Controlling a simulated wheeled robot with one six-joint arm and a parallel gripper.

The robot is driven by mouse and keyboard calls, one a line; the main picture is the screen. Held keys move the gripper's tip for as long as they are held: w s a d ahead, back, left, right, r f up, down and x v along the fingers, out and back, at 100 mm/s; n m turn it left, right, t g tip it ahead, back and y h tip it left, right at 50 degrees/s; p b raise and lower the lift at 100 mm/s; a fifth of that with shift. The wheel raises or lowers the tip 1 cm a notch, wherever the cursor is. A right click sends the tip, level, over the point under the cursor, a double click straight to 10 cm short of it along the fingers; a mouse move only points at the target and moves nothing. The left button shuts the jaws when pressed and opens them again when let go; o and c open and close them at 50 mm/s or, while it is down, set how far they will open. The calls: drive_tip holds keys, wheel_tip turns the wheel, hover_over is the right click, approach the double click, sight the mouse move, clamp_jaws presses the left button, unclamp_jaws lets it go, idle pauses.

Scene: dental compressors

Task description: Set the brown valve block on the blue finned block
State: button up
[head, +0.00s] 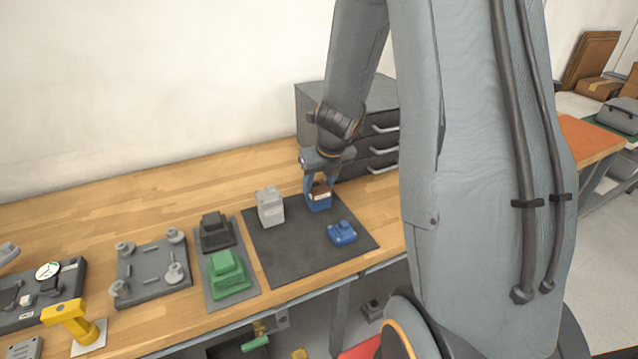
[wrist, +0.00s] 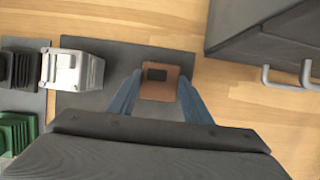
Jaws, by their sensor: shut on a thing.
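My gripper (head: 319,185) is shut on the brown valve block (head: 321,192), over the back right of the dark mat (head: 290,250). In the wrist view the block (wrist: 160,82) shows a brown top with a dark square, between my two blue-grey fingers. A second, lower blue part (head: 341,233) lies nearer the mat's front edge, apart from my gripper.
A light grey block (head: 270,207) stands left of my gripper on the mat. Green (head: 227,275) and black (head: 215,230) parts stand further left. A grey drawer cabinet (head: 345,120) with protruding handles is close behind and right. The mat's front middle is clear.

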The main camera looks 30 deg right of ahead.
idle(0.4)
drive_tip(key=o, duration=1.7)
drive_tip(key=shift+c, duration=0.2)
drive_tip(key=shift+r+p, duration=3.5)
drive_tip(key=shift+p, duration=1.3)
